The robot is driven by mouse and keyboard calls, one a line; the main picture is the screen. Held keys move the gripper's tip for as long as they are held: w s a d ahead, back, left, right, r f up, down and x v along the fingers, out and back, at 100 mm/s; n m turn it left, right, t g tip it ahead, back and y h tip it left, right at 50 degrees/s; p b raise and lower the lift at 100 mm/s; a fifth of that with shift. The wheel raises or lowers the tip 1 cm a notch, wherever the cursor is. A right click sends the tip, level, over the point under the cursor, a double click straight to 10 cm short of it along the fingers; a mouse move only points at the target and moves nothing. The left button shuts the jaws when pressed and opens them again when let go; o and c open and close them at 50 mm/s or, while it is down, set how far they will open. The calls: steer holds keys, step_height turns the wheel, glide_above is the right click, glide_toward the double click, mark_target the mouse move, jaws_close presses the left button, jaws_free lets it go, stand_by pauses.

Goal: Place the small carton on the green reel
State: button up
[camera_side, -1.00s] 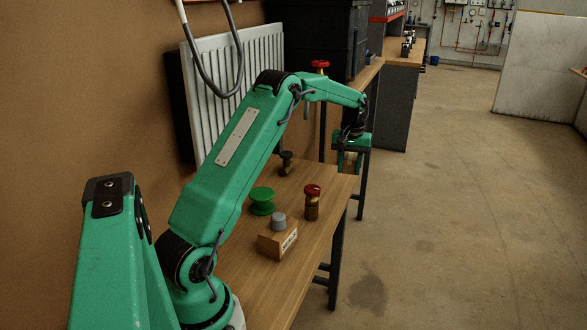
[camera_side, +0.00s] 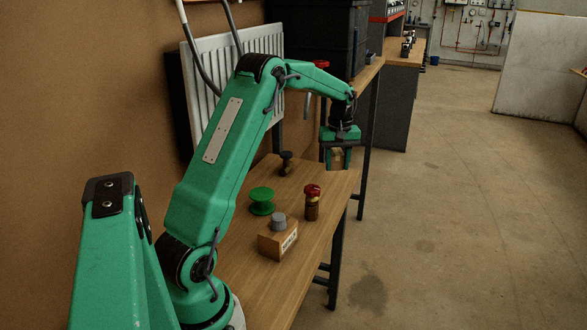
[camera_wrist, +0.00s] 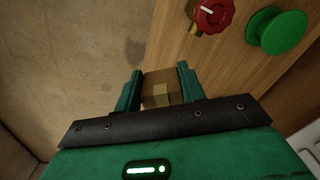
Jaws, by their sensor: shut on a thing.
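My gripper (camera_side: 338,158) is shut on the small carton (camera_side: 337,156), a brown box with a paler tape strip. In the wrist view the carton (camera_wrist: 161,88) sits between the two green fingers (camera_wrist: 158,88). The side view shows it held above the far end of the wooden bench. The green reel (camera_side: 262,201) stands upright on the bench, nearer my base than the gripper and apart from it. Its round green top (camera_wrist: 277,31) shows at the upper right of the wrist view.
A brass valve with a red knob (camera_side: 312,202) stands right of the reel. A wooden block with a grey cylinder on top (camera_side: 278,242) stands in front of it. A dark small object (camera_side: 286,163) stands behind. A white radiator (camera_side: 210,85) is on the left wall.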

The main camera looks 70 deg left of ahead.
steer(key=s+d+r+n, duration=0.2)
steer(key=s+n, duration=0.4)
steer(key=s, duration=0.1)
steer(key=s+d+r+n, duration=0.1)
steer(key=s+d+n, duration=0.1)
steer(key=s+n, duration=0.4)
steer(key=shift+s+d+r, duration=0.2)
steer(key=shift+s+r, duration=0.15)
steer(key=shift+s, duration=0.5)
steer(key=shift+a, duration=0.1)
glide_above(270, 195)
step_height(270, 195, down, 7)
steer(key=shift+f, duration=0.1)
steer(key=shift+f, duration=1.95)
steer(key=shift+f, duration=0.1)
